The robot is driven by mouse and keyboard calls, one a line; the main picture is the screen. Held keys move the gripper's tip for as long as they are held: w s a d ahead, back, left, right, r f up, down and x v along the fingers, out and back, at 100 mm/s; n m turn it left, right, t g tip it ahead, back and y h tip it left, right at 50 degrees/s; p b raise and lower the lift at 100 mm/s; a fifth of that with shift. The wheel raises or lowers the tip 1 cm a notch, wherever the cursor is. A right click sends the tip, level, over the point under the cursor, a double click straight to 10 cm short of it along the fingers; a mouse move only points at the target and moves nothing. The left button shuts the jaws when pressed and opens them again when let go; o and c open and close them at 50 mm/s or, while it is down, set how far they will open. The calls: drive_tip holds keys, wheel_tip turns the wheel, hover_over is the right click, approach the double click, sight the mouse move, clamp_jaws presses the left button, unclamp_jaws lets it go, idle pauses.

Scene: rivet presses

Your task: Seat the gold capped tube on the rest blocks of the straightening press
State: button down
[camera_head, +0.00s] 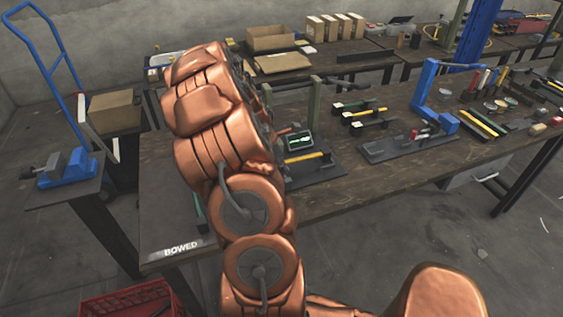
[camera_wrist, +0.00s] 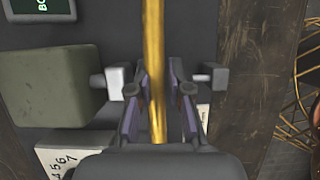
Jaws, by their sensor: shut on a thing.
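The gold tube (camera_wrist: 154,45) runs up the middle of the wrist view, between the two fingers of my gripper (camera_wrist: 158,95), which is shut on it. In the head view, part of the tube (camera_head: 303,157) shows to the right of my arm, over the dark base of the press (camera_head: 325,171); my gripper is hidden there behind the arm. In the wrist view, a green block (camera_wrist: 50,88) with a pale metal piece (camera_wrist: 115,82) stands left of the fingers. A smaller grey piece (camera_wrist: 214,78) is on the right. I cannot tell whether the tube touches the rest blocks.
A small screen (camera_head: 299,141) stands behind the tube. A fixture with dark and yellow bars (camera_head: 362,114) and a blue press (camera_head: 432,105) are farther right on the bench. A BOWED label (camera_head: 181,249) is at the bench's front left. Bare wood (camera_head: 365,190) lies in front.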

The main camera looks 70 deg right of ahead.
drive_tip(key=shift+f, duration=0.75)
idle(0.7)
drive_tip(key=c, duration=1)
unclamp_jaws()
drive_tip(key=shift+r, duration=0.1)
drive_tip(key=shift+w+r, duration=0.15)
drive_tip(key=shift+r, duration=0.1)
drive_tip(key=v, duration=1.1)
drive_tip(key=shift+a+r, duration=0.1)
drive_tip(key=shift+a, duration=0.1)
drive_tip(key=shift+a, duration=0.1)
